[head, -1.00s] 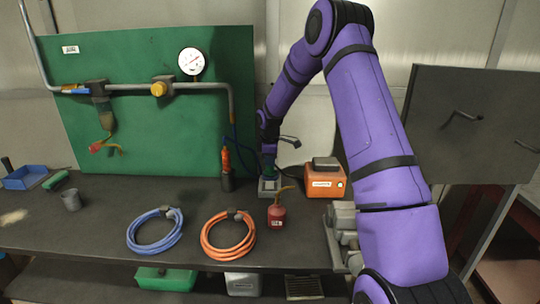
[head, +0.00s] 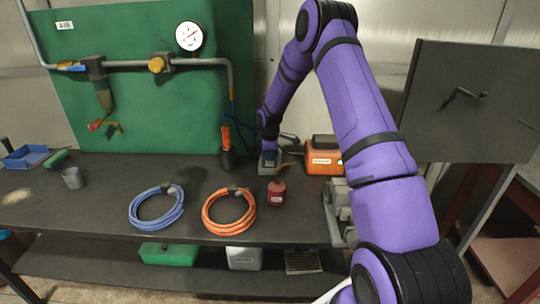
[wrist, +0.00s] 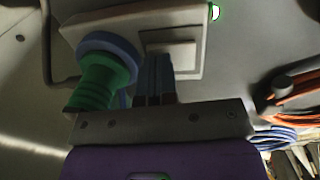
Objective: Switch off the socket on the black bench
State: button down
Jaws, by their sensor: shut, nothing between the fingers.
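The socket (head: 268,168) is a small grey box on the black bench (head: 110,205), towards the back below the green board. The wrist view shows its pale body (wrist: 218,14) close up, with a square switch plate (wrist: 182,54) on its face. Beside the plate, a green ribbed plug (wrist: 97,82) sits in a blue collar (wrist: 112,47). My gripper (wrist: 158,57) is shut and empty, its fingertips at the left side of the switch plate. I cannot tell whether they touch it. In the head view my wrist hides part of the socket, and the fingertips are hard to make out.
An orange box (head: 322,161) stands right of the socket and a red oil can (head: 277,190) in front. A dark holder with an orange-handled tool (head: 227,155) is to the left. Blue (head: 156,208) and orange hose coils (head: 229,210) lie nearer the front edge.

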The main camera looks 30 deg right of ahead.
aim_at(270, 165)
jog(key=shift+f, duration=0.3)
jog(key=shift+s+a, duration=0.1)
jog(key=shift+s, duration=0.05)
jog(key=shift+s+a+r, duration=0.25)
jog(key=shift+s+a, duration=0.1)
jog(key=shift+s, duration=0.15)
jog(key=shift+r, duration=0.1)
jog(key=shift+r, duration=0.35)
notch_tip(270, 165, up, 13)
jog(key=s, duration=0.1)
jog(key=shift+s+a, duration=0.2)
jog(key=shift+a, duration=0.25)
jog(key=shift+w+d, duration=0.1)
jog(key=shift+w, duration=0.05)
